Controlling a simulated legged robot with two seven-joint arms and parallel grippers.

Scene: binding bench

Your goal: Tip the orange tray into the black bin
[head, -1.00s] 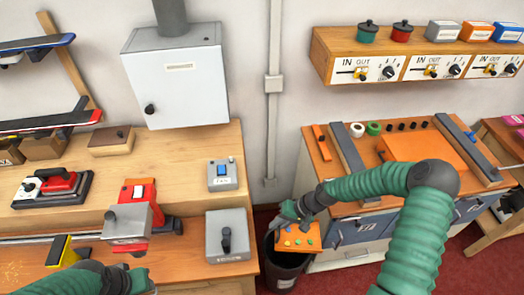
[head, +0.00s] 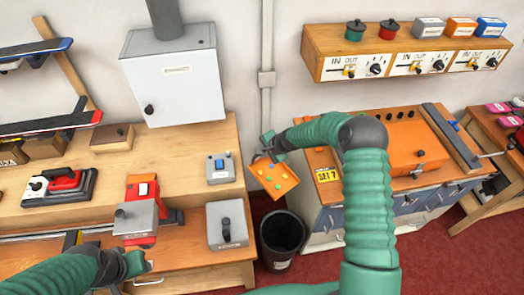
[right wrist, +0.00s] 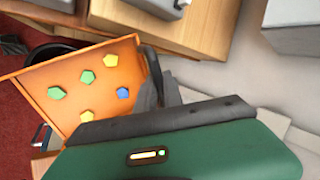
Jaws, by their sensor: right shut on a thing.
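The orange tray (head: 268,190) is in my right gripper (head: 268,157), which is shut on its upper edge. The tray hangs tilted in the air, its inner face towards the head camera. Several green, yellow and blue pieces (right wrist: 86,78) lie on it. The black bin (head: 279,263) stands on the floor in the gap between the benches, below the tray in the head view. Its dark inside shows no pieces that I can make out. In the right wrist view the tray (right wrist: 113,63) partly hides the bin. My left gripper (head: 138,265) is by the left bench's front; its fingers are unclear.
The left wooden bench (head: 185,185) carries a grey box (head: 228,225), a small blue-button box (head: 221,169) and a red-grey clamp tool (head: 140,210). The right bench (head: 335,155) borders the gap. Red floor (head: 410,262) is open at the lower right.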

